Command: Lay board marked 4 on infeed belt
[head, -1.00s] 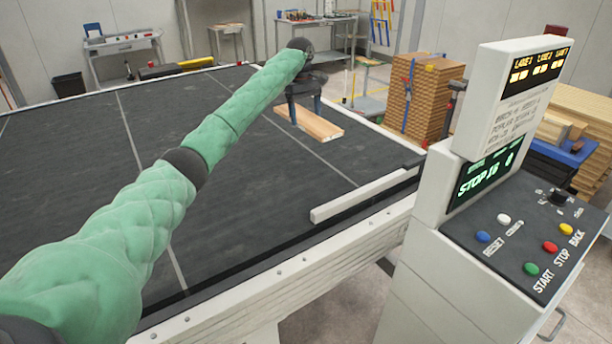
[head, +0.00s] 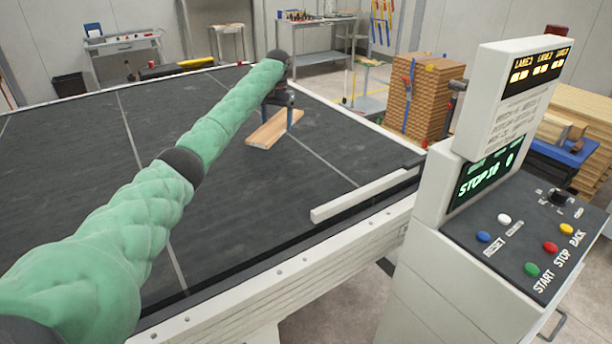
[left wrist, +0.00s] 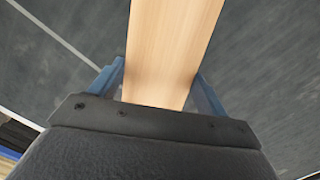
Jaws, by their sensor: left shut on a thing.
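A light wooden board (head: 272,131) is in my left gripper (head: 279,116), over the right lane of the dark infeed belt (head: 90,165), near the lane line. In the left wrist view the board (left wrist: 170,50) runs away from me between the two blue fingers (left wrist: 160,88), which are shut on it. Whether the board touches the belt or hangs just above it I cannot tell. No number shows on the visible face of the board. My right gripper is not in view.
A control console (head: 505,200) with lit displays and coloured buttons stands at the right front. A pale guide rail (head: 362,194) lies along the belt's near right edge. Stacked boards (head: 430,95) stand beyond the belt. Much of the belt is bare.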

